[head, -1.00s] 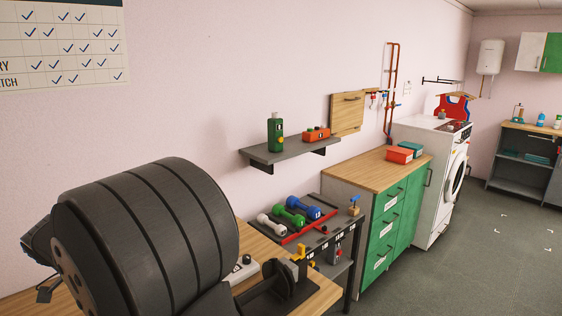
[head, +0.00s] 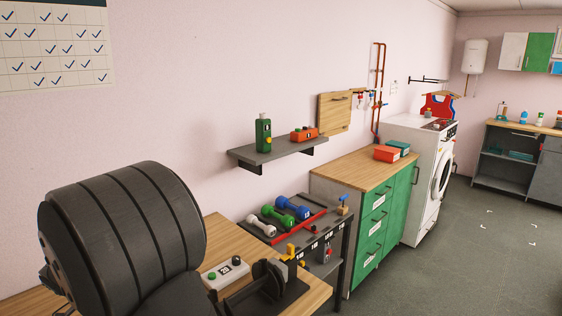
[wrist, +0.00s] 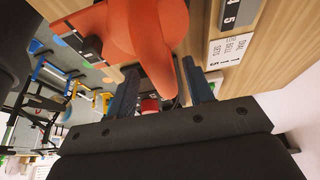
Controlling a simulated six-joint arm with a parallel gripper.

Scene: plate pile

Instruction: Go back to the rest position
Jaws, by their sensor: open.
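My gripper (wrist: 159,67) shows in the wrist view, with its two dark fingers spread apart. A smooth orange-red object (wrist: 146,30) tapers down to between the fingers in that picture. A gap shows on each side of its tip, and I cannot tell how far it is from the fingers. A small red thing (wrist: 150,105) shows deeper between the fingers, partly hidden. I cannot make out my gripper in the head view.
A wooden bench (head: 225,240) bears a white button box (head: 225,272) and a black stand (head: 265,290). Beyond it are a rack of dumbbells (head: 293,208), a wall shelf (head: 278,150) with a green bottle (head: 263,132), and a green-fronted cabinet (head: 372,228). Open floor (head: 470,260) lies right.

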